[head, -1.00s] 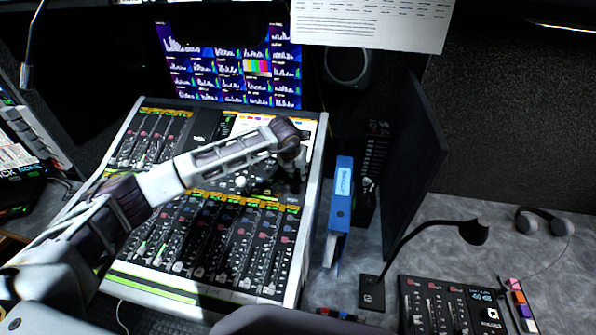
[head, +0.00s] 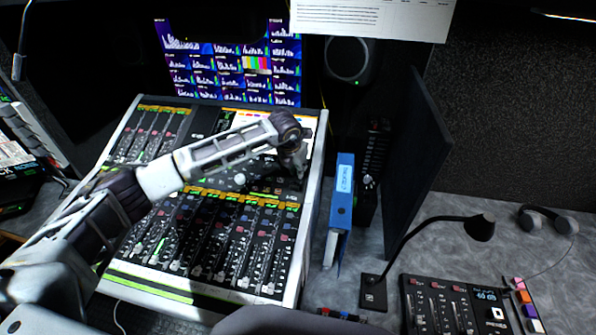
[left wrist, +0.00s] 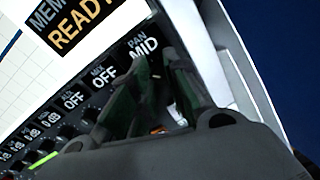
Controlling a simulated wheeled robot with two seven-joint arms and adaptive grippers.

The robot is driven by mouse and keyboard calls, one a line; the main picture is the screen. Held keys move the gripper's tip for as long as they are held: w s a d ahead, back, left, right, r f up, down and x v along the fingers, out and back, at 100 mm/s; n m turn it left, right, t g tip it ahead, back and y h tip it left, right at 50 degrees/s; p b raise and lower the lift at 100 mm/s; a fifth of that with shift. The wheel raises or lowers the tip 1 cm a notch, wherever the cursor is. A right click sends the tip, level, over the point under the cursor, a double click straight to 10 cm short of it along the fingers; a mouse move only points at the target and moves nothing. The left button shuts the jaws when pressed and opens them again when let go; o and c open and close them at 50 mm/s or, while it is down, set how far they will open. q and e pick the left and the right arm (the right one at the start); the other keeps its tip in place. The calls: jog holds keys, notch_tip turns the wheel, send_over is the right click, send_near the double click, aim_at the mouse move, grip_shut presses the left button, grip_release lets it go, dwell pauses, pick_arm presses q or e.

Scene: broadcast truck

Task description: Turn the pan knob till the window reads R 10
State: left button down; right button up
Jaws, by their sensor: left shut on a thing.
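The pan window (left wrist: 143,48) in the left wrist view shows "PAN" above "MID" in white letters. My left gripper (left wrist: 165,85) reaches down just below that window, with its two dark green fingers shut on the pan knob. The fingers hide most of the knob, so its pointer cannot be read. In the head view my left gripper (head: 299,172) points down at the upper right part of the mixing console (head: 309,190). The pan window cannot be read there. My right gripper is not in view.
Other windows in the left wrist view read "OFF" (left wrist: 73,99), and a larger one reads "READY" (left wrist: 75,30). A blue binder (head: 341,205) stands right of the console. A gooseneck lamp (head: 481,228), a smaller control panel (head: 440,305) and a headset (head: 548,218) are further right.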

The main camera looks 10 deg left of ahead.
pick_arm(q)
jog(key=shift+w+m+b, duration=0.1)
jog(key=shift+m+b, duration=0.4)
jog(key=shift+m, duration=0.3)
jog(key=shift+m+b, duration=0.3)
jog(key=shift+m, duration=0.1)
jog(key=shift+m+b, duration=0.7)
jog(key=shift+m, duration=0.5)
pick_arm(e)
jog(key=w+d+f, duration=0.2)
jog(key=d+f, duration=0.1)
pick_arm(q)
jog(key=shift+m+b, duration=0.55)
jog(key=shift+m, duration=0.45)
jog(key=shift+r+m+g+y+b, duration=0.1)
jog(key=shift+m+g+y+b, duration=0.3)
jog(key=shift+m, duration=0.8)
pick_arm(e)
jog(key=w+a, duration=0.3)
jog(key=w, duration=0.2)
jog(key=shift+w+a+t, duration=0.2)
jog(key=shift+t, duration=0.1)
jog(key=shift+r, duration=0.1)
pick_arm(q)
jog(key=c, duration=1.4)
grip_release()
jog(key=shift+o, duration=0.2)
